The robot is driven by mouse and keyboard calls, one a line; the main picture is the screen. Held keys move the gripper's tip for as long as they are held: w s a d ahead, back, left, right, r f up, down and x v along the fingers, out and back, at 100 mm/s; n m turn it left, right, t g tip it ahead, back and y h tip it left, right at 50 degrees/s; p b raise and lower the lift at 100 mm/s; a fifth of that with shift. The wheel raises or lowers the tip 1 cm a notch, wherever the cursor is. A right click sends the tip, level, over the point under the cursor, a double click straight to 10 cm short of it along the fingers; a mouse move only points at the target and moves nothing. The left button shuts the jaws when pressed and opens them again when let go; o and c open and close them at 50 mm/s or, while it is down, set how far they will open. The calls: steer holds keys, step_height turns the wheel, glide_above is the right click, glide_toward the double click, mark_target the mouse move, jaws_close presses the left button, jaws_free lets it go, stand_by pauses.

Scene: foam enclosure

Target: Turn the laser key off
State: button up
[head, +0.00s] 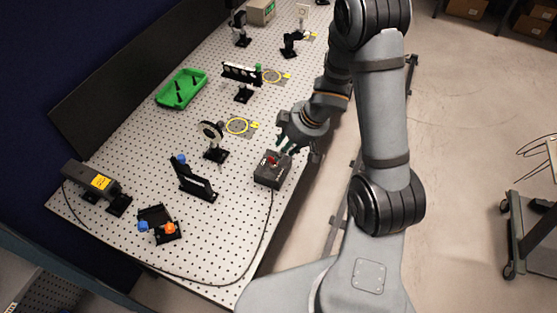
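A dark control box (267,177) sits near the right edge of the perforated table, with a red part (271,160) on its top. A cable runs from the box along the front of the table toward the laser unit (91,181) at the left, which bears a yellow label. The laser key itself is too small to make out, so its position cannot be told. My gripper (287,147) is just beyond and above the box, pointing down at the table's edge. I see nothing held in it. Its finger opening is too small to judge, and contact with the box cannot be told.
Optic mounts stand close by: a round one (211,132), a dark slanted plate (193,181) and a mount with blue and orange knobs (158,224). A green tray (181,89) lies farther back. Open floor is to the right, with a cart (530,225).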

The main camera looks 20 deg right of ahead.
mark_target(273, 161)
steer(key=b+x, duration=0.2)
steer(key=x, duration=0.5)
steer(key=shift+b, duration=0.4)
steer(key=shift+c, duration=1)
jaws_close()
